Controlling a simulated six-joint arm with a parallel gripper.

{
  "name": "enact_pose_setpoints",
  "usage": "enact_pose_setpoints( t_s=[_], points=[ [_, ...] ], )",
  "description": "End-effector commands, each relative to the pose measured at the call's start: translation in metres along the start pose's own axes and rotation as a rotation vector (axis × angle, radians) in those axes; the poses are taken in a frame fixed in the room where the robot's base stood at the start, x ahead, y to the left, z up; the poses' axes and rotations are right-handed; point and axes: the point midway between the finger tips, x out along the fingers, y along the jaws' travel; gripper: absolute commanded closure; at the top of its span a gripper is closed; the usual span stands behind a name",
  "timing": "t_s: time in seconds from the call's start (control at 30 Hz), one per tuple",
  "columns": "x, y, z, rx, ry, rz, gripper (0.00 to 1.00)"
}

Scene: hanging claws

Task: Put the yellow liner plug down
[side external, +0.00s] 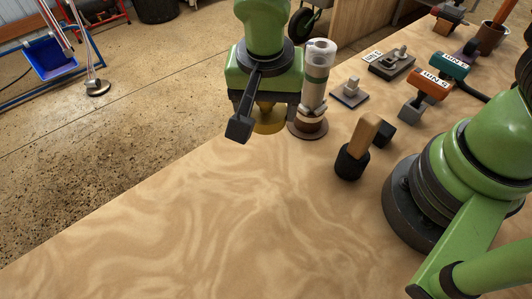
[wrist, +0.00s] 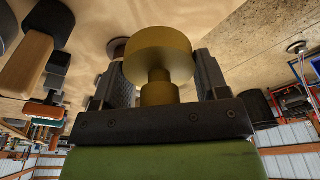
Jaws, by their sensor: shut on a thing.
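The yellow liner plug (side external: 269,119) is a dull gold piece with a wide round disc and a narrower stem. It shows clearly in the wrist view (wrist: 158,55), where the stem sits between the two dark jaws. My gripper (wrist: 160,85) is shut on it. In the side external view my gripper (side external: 260,112) is at the table's back left edge, and it partly hides the plug. I cannot tell whether the plug touches the wooden table (side external: 200,230) or hangs just above it.
A clear-topped upright cylinder (side external: 317,75) on a round brown base stands close right of my gripper. The table's front left is clear.

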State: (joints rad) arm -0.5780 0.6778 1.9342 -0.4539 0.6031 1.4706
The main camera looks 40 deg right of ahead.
Motion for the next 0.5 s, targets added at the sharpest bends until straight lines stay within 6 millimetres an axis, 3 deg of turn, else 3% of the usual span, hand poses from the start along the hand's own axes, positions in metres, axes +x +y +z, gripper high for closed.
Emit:
enact_pose_setpoints(
  t_s=[0.2,0.5],
  points=[
    [0.041,0.001,0.006,-0.004,-0.002,0.005,0.99],
    [0.078,0.001,0.012,-0.003,-0.002,0.003,0.99]
  ],
)
